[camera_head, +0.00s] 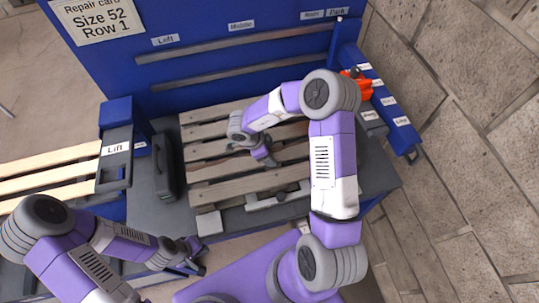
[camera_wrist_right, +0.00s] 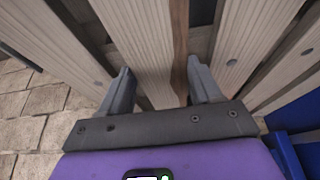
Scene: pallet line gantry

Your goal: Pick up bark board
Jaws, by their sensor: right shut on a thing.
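The bark board (camera_wrist_right: 145,45) is a pale wooden board with a dark brown bark strip along its right edge in the right wrist view. My right gripper (camera_wrist_right: 160,92) has one finger on each side of it and is shut on it. In the head view my right gripper (camera_head: 264,157) is down at the middle of the pallet (camera_head: 225,188), and my arm hides part of the boards. I cannot tell there whether the board is raised. My left gripper (camera_head: 198,258) is open and empty, in front of the pallet's near left corner.
A blue panel (camera_head: 190,35) with slots and labels stands behind the pallet. A grey upright block (camera_head: 165,165) is left of it, beside a blue station marked Lift (camera_head: 116,150). An orange tool (camera_head: 358,86) sits on the labelled blue rack (camera_head: 385,110) at right.

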